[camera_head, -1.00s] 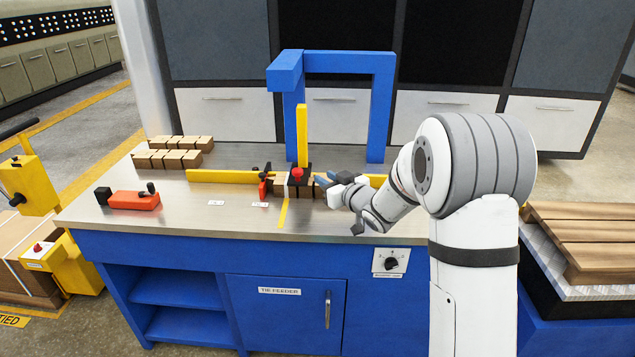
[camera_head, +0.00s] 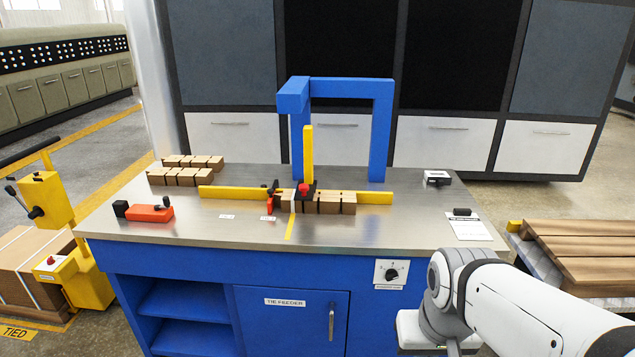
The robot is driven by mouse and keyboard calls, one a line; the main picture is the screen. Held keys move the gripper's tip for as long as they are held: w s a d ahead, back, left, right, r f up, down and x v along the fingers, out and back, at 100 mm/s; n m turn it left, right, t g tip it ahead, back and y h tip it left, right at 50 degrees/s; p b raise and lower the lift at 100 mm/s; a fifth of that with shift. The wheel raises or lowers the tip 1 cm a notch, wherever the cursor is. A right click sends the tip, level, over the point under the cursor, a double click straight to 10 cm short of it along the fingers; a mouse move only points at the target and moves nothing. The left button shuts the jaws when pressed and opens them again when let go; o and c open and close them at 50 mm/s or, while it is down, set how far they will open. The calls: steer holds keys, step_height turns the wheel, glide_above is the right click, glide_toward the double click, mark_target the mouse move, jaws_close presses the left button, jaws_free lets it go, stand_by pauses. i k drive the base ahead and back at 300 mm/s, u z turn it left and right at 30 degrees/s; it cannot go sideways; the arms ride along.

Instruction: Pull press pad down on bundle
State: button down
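The press pad, a dark block with a red knob (camera_head: 304,188), is at the foot of an upright yellow bar (camera_head: 308,153). It appears low at the top of the brown bundle (camera_head: 336,204). I cannot tell whether it fully touches. My arm is at the lower right, in front of the bench and well away from the pad. The fingers of my gripper are not visible.
A blue arch (camera_head: 381,130) stands behind the bundle. A red-orange tool (camera_head: 150,213) lies at the left of the bench (camera_head: 390,231), with several tied brown bundles (camera_head: 180,176) behind it. A small black device (camera_head: 437,177) and a white sheet (camera_head: 468,228) are at the right. The bench's front right is clear.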

mark_target(306, 189)
steer(key=u, duration=0.5)
steer(key=i, duration=1.2)
steer(key=z, duration=0.5)
